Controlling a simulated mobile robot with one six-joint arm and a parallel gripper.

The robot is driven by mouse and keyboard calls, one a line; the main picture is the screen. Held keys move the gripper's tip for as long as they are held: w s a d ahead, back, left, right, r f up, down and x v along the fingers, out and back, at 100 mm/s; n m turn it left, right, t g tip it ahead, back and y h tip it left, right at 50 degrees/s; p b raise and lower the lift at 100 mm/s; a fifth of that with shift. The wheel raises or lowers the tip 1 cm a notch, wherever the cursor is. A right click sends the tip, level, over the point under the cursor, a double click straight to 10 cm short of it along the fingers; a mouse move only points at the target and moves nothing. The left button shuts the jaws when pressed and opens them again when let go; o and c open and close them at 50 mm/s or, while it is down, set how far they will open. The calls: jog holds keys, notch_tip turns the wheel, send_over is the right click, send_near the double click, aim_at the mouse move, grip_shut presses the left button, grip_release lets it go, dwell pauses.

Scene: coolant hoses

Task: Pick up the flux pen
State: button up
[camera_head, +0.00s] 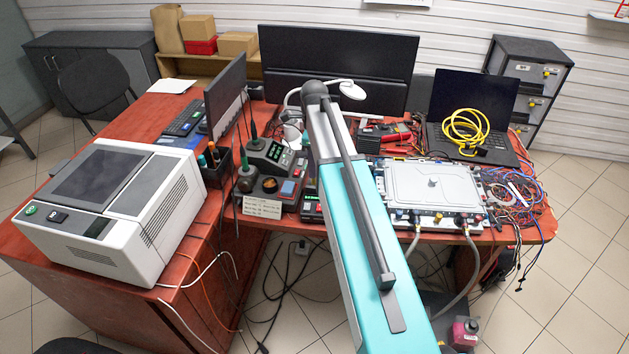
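I cannot tell for certain which thing is the flux pen. A dark holder (216,165) on the red desk, right of the white machine, holds several upright pen-like tools with teal and orange ends (211,149). A slim white pen-like stick (516,193) lies on the cable tangle at the right end of the desk. My teal arm link rises through the middle of the view and hides part of the desk. My gripper is not visible, so its position relative to these things does not show.
The white machine (110,208) fills the left desk wing. A soldering station (268,155) stands at centre. Right of my arm are a silver box with hoses (431,188), a laptop (474,105) with a yellow cable coil (465,130), and a cable tangle (512,205). Monitors stand behind.

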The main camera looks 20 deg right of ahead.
aim_at(314, 182)
jog(key=shift+w+f+p, duration=0.15)
jog(key=shift+f+p, duration=0.55)
jog(key=shift+f, duration=1.55)
grip_shut()
